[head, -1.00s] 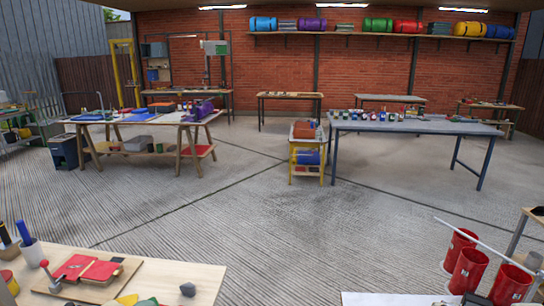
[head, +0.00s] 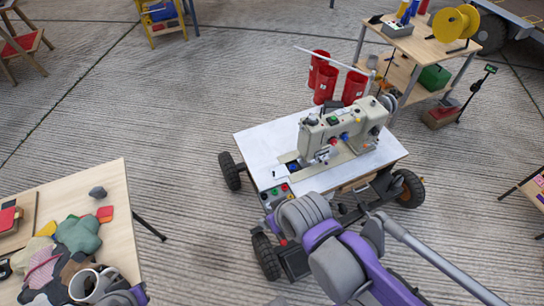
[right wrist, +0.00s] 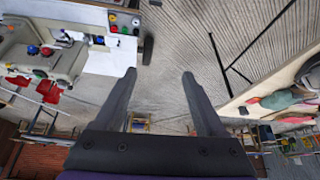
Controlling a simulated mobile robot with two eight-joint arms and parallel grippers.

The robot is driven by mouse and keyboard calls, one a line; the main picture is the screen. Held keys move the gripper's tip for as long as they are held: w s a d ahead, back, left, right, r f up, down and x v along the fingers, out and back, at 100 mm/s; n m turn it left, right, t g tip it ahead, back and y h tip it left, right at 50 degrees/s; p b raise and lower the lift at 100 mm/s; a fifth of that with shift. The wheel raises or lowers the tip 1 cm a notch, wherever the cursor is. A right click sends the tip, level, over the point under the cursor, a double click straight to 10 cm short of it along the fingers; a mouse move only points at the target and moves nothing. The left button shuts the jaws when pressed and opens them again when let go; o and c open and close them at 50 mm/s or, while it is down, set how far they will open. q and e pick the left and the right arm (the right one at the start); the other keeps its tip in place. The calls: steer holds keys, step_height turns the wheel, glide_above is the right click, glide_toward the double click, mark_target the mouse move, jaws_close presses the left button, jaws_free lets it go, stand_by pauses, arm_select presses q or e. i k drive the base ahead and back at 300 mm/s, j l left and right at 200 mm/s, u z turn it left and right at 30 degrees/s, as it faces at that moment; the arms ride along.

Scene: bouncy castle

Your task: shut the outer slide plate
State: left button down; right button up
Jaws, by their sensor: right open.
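A beige sewing machine (head: 340,130) stands on a white-topped wheeled cart (head: 262,140) in the head view. Near its needle end, a small dark patch with blue (head: 292,166) shows at the bed; I cannot tell the outer slide plate or its position apart at this size. The machine also shows upside down at the left of the right wrist view (right wrist: 62,45). My right gripper (right wrist: 160,88) is open and empty, with bare floor between its fingers, apart from the machine. In the head view my right arm covers the cart's near side. My left gripper is not seen.
A control box with coloured buttons (head: 275,192) sits at the cart's near left corner. Red bins (head: 325,78) stand behind the cart. A wooden table (head: 105,185) with cloth scraps is at the left. Open floor lies between table and cart.

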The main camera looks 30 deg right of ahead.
mark_target(278, 172)
steer(key=k+l+u, duration=0.1)
steer(key=l+u, duration=0.3)
steer(key=k+l+u, duration=0.15)
steer(key=l+u, duration=0.2)
